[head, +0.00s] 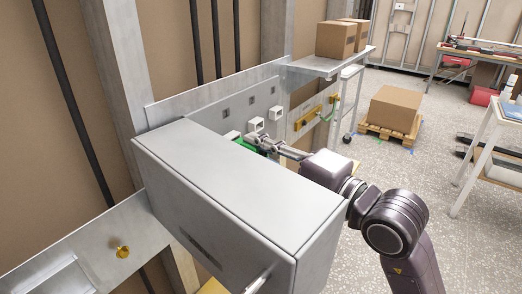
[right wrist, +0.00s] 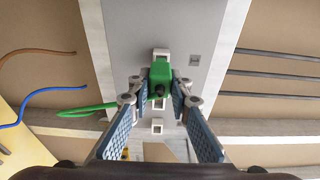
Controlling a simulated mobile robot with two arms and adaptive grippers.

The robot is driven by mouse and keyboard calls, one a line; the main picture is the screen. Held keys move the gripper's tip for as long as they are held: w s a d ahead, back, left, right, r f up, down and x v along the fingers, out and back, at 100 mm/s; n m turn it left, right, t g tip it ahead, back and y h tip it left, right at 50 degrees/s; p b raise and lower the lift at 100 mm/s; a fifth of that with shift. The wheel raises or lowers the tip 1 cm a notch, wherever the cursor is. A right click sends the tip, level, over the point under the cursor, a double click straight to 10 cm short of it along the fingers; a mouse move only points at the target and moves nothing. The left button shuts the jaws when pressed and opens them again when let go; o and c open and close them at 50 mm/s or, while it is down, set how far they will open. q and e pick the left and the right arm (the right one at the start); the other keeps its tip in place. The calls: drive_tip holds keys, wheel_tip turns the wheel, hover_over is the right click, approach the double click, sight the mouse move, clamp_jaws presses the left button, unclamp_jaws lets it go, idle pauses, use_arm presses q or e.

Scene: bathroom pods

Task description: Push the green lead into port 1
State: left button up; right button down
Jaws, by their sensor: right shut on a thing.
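The green lead's plug (right wrist: 160,73) is between the fingers of my right gripper (right wrist: 160,88), which is shut on it. Its green cable (right wrist: 88,109) runs off to the left in the right wrist view. In the head view my right gripper (head: 256,144) is at the grey panel, behind the large grey box, with a bit of the green lead (head: 243,145) showing. White square ports line the panel: one (right wrist: 161,52) is just beyond the plug, and another (right wrist: 157,129) is nearer. I cannot read port numbers or tell whether the plug is inside a port. My left gripper is out of view.
The grey box (head: 240,190) sticks out from the wall close to my right arm. A shelf (head: 330,66) with cartons is beyond the panel. Brown (right wrist: 40,51) and blue (right wrist: 42,98) cables hang at the left in the right wrist view.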

sight(260, 151)
drive_tip(key=shift+x, duration=0.9)
drive_tip(key=c, duration=1.7)
unclamp_jaws()
drive_tip(key=shift+s+a, duration=0.1)
drive_tip(key=v, duration=0.7)
drive_tip(key=shift+s+d, duration=0.15)
drive_tip(key=shift+d, duration=0.05)
